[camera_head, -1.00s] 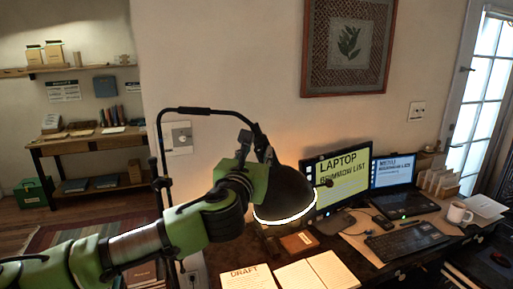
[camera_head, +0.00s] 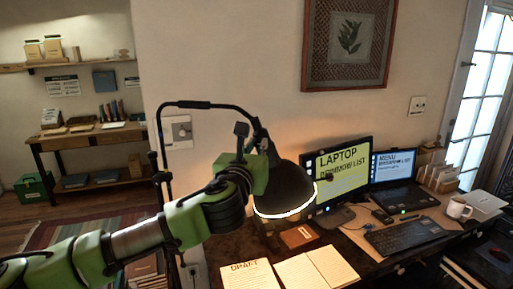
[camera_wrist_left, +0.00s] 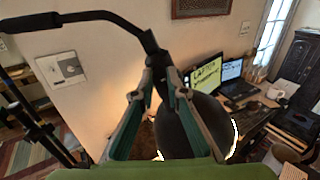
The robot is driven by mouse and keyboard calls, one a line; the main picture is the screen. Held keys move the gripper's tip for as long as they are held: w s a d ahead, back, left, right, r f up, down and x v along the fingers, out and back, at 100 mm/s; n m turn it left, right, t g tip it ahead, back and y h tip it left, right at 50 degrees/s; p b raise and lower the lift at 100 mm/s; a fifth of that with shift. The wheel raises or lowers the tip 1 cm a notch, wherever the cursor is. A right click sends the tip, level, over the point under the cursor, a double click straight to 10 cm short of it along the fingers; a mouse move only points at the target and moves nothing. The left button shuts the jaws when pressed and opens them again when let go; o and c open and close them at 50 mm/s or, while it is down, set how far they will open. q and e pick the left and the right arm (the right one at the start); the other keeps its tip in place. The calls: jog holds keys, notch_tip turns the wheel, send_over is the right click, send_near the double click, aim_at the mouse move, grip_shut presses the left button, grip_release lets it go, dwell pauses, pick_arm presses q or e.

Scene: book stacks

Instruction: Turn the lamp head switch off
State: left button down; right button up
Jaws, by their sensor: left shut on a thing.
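A black desk lamp with a thin bent arm (camera_head: 210,105) has a dome-shaped lamp head (camera_head: 286,188) tilted downward. Its rim glows white, so the lamp is lit. My left gripper (camera_wrist_left: 163,82) is at the joint where the bent arm meets the head. Its two fingers are closed in on the dark part there, and I cannot make out a separate switch between them. In the head view my gripper's body and the lamp hide the fingertips. My right gripper is not in view.
Under the lamp are a draft sheet (camera_head: 248,276), an open book (camera_head: 316,268) and a small brown box (camera_head: 299,236). A monitor (camera_head: 340,168), laptop (camera_head: 404,195), keyboard (camera_head: 409,238) and mug (camera_head: 458,208) stand to the right. A wall plate (camera_head: 178,132) is behind the lamp arm.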

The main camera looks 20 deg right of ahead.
pick_arm(q)
jog(key=n+b, duration=0.1)
jog(key=n, duration=0.3)
jog(key=n+b, duration=0.1)
jog(key=n, duration=0.3)
jog(key=shift+n, duration=0.3)
jog(key=n+b, duration=0.1)
jog(key=n, duration=0.3)
jog(key=shift+r, duration=0.1)
jog(key=shift+r+n+g, duration=0.1)
jog(key=shift+n+g, duration=0.2)
jog(key=shift+n, duration=1.7)
jog(key=c, duration=2)
grip_release()
